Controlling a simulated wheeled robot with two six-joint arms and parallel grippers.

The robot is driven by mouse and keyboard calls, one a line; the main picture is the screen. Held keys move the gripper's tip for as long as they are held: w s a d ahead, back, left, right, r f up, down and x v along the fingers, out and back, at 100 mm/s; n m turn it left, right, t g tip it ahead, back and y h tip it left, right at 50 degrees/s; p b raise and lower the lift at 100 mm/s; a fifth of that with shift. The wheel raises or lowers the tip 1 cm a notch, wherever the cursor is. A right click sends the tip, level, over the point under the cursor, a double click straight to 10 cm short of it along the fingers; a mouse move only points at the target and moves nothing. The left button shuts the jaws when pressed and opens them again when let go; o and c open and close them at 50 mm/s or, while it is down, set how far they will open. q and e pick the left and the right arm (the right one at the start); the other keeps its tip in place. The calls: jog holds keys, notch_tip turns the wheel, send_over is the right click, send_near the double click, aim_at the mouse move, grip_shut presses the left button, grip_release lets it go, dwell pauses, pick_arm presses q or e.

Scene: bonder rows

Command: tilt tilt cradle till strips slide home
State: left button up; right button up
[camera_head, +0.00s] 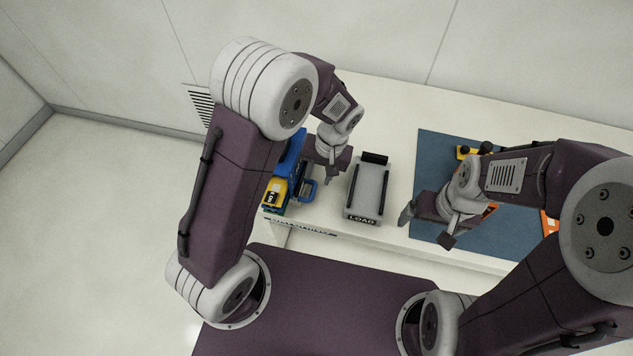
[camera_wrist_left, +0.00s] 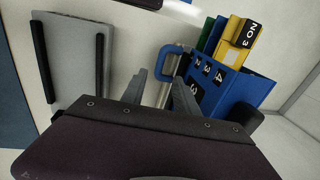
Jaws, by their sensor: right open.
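A blue holder (camera_head: 291,153) with a loop handle stands on the bench at left, partly behind my left arm. I cannot tell which is the cradle. My left gripper (camera_wrist_left: 160,88) is open and empty, its fingers close to the blue handle (camera_wrist_left: 170,50); contact is unclear. My right gripper (camera_head: 427,228) is open above the blue mat's left edge.
A blue mat (camera_head: 432,152) covers the bench's right part. A yellow piece with black knobs (camera_head: 464,152) lies at its back, and an orange piece (camera_head: 549,223) shows at right, partly hidden by my right arm. White bench surface (camera_head: 395,120) is clear behind the grey block.

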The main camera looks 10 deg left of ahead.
aim_at(314, 187)
pick_arm(q)
jog(key=f, duration=0.4)
jog(key=a+f, duration=0.1)
jog(key=f, duration=0.1)
jog(key=shift+w+f, duration=0.2)
jog(key=shift+w, duration=0.2)
jog(key=shift+s+f, duration=0.1)
jog(key=shift+f, duration=0.05)
jog(key=shift+s, duration=0.3)
jog(key=shift+w+a, duration=0.1)
jog(key=shift+w, duration=0.1)
jog(key=c, duration=0.7)
grip_shut()
jog(key=shift+w, duration=0.1)
